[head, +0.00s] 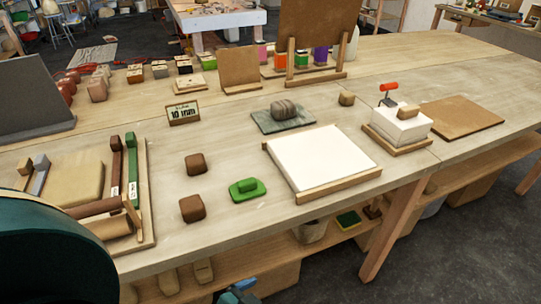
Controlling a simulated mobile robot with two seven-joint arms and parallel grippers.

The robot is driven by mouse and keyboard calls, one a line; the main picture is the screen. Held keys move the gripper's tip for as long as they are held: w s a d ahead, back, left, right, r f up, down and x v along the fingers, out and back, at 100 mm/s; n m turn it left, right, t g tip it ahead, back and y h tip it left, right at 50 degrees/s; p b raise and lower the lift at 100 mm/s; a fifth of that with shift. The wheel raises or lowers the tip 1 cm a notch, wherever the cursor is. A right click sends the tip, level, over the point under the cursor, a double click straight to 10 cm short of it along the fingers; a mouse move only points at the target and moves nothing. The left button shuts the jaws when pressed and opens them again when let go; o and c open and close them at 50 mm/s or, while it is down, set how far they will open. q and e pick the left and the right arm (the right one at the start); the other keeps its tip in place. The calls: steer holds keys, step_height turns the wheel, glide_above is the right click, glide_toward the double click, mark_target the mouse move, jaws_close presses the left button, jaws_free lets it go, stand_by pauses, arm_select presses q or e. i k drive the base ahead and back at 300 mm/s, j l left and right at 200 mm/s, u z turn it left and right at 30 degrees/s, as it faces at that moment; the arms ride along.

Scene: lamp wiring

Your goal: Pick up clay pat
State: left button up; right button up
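Two brown, rounded clay-like blocks lie on the near part of the worktable: one upper brown block (196,164) and one lower brown block (192,208). A grey-brown ridged lump (284,109) sits on a dark grey slab (265,124) at the table's middle. A small tan block (346,98) lies to the right of it. I cannot tell from the picture which of these is the clay pat. Nothing is seen held.
A tool tray (146,170) is at left. A white block (400,122) stands at right, an upright brown board (320,30) behind.

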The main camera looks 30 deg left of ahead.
mark_target(195, 165)
steer(key=u, duration=1.45)
